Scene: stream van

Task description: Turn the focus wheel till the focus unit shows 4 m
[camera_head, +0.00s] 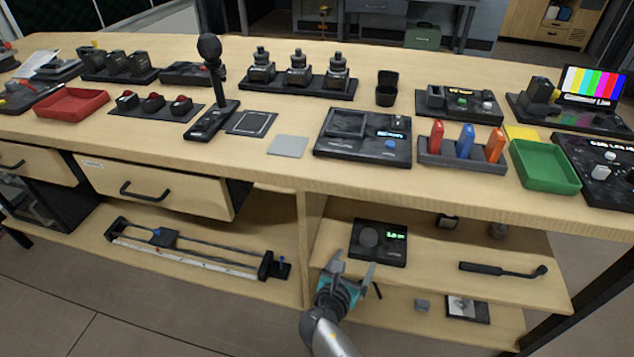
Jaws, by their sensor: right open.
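The focus unit (392,254) is a black box on the upper open shelf below the table top, right of the middle post. Its focus wheel (368,238) is a dark round knob on the left of its top face. Its display (396,236) glows green to the right of the wheel; the digits are too small to read surely. My right gripper (352,264) is open and empty, just in front of the unit's near left edge. In the picture its fingertips are below the wheel; I see no contact with it. My left gripper is not in view.
The table edge (370,181) overhangs the shelf above the unit. A dark handled tool (500,269) lies to the right on the same shelf. A slider rail (200,251) lies on the left shelf, under a slightly open drawer (158,190). The middle post (310,235) stands left of my gripper.

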